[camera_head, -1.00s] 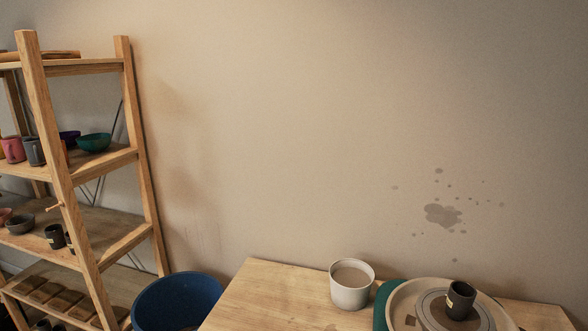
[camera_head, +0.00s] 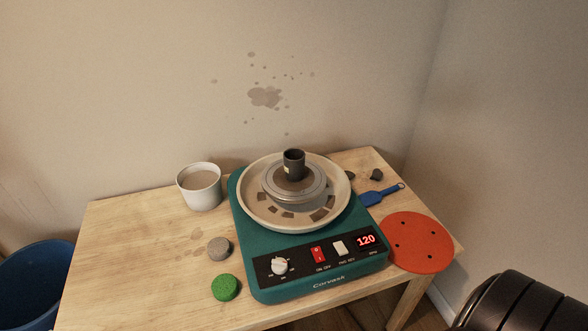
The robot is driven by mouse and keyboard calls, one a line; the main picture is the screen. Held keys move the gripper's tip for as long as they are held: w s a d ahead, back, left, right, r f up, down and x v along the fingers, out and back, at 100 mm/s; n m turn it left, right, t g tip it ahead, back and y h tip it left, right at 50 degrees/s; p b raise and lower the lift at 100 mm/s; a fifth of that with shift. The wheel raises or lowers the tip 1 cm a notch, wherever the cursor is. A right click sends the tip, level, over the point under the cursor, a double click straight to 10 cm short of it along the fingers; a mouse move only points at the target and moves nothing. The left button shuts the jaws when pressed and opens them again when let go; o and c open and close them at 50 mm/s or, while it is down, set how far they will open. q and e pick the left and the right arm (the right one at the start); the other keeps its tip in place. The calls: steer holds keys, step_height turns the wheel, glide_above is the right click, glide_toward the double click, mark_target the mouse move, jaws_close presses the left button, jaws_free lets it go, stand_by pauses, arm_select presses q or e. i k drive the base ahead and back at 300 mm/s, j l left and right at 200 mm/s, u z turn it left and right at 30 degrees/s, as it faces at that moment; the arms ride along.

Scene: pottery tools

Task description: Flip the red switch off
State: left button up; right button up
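The red switch (camera_head: 318,254) is on the black front panel of a teal pottery wheel (camera_head: 262,228), between a white knob (camera_head: 280,266) and a white switch (camera_head: 339,247). The red display (camera_head: 366,240) at the panel's right end reads 120. A dark cup (camera_head: 293,163) stands on the wheel head inside the splash pan (camera_head: 257,214). A black rounded part of my own arm shows at the bottom right. Neither gripper's fingers are in view.
The wheel stands on a wooden table (camera_head: 130,250). A white cup (camera_head: 199,187), a grey disc (camera_head: 219,248) and a green disc (camera_head: 226,287) lie left of it. A red round plate (camera_head: 417,242) and a blue tool (camera_head: 380,194) lie right. A blue bin (camera_head: 32,285) stands at far left.

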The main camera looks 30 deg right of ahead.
mark_target(317, 252)
steer(key=z, duration=1.25)
